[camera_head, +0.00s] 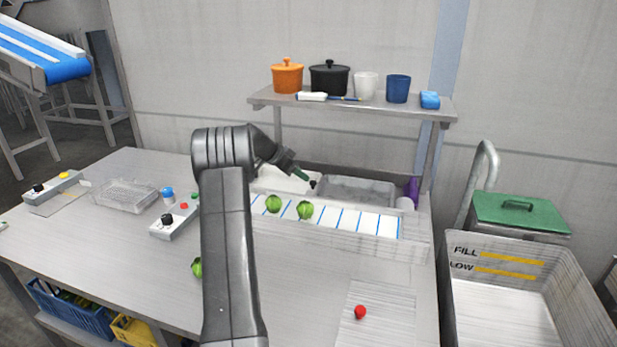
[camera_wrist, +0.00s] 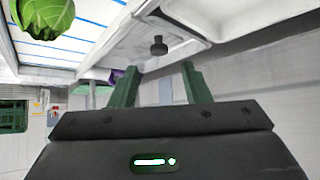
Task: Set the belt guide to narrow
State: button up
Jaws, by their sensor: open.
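The belt (camera_head: 345,220) is a white strip with blue cross lines, set in a pale frame. Two green heads (camera_head: 305,210) lie on its left part. Behind the belt a small black knob (camera_head: 313,185) stands by my gripper (camera_head: 303,177). In the wrist view the knob (camera_wrist: 158,46) shows on a pale ledge, beyond and between the two green fingertips of my gripper (camera_wrist: 160,70). The fingers are apart with nothing between them, and the knob looks clear of both. No guide markings are readable, so I cannot tell its setting.
A grey basin (camera_head: 355,187) lies behind the belt, with a purple object (camera_head: 413,188) at its right. A shelf (camera_head: 260,97) with pots and cups stands above. Control boxes (camera_head: 174,220) sit left; a red ball (camera_head: 360,312) lies in front.

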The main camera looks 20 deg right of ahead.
aim_at(312, 182)
jog(key=shift+p+x, duration=0.5)
jog(key=shift+x, duration=2.25)
grip_shut()
